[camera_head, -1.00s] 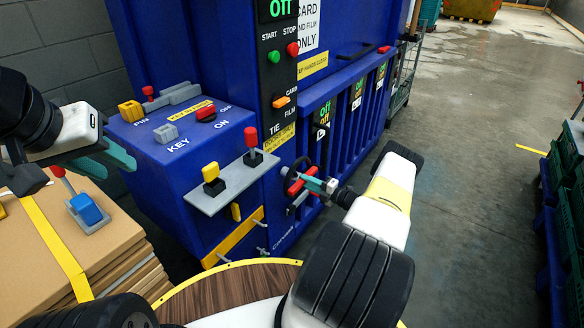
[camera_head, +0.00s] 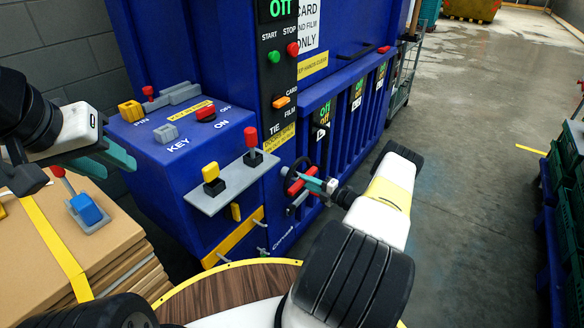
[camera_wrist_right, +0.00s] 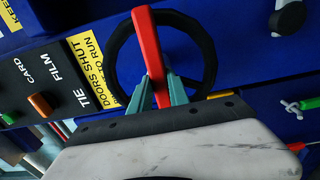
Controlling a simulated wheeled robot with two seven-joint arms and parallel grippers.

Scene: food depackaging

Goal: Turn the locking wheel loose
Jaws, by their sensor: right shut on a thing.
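The locking wheel is a black ring (camera_head: 288,174) with a red bar across it, on the front of the blue machine. In the right wrist view the black ring (camera_wrist_right: 211,62) stands behind the red bar (camera_wrist_right: 148,42), which points nearly straight up and leans slightly left. My right gripper (camera_head: 313,184) is shut on the red bar, its teal fingers (camera_wrist_right: 160,92) on either side of the bar's lower part. My left gripper (camera_head: 112,158) is empty above the cardboard stack at the left, its teal fingers apart.
The blue machine (camera_head: 222,150) carries a grey lever shelf (camera_head: 232,187), start and stop buttons and a key panel. Stacked cardboard (camera_head: 75,235) stands at the left. Green crates (camera_head: 572,150) stand at the right edge. The floor (camera_head: 460,190) between is clear.

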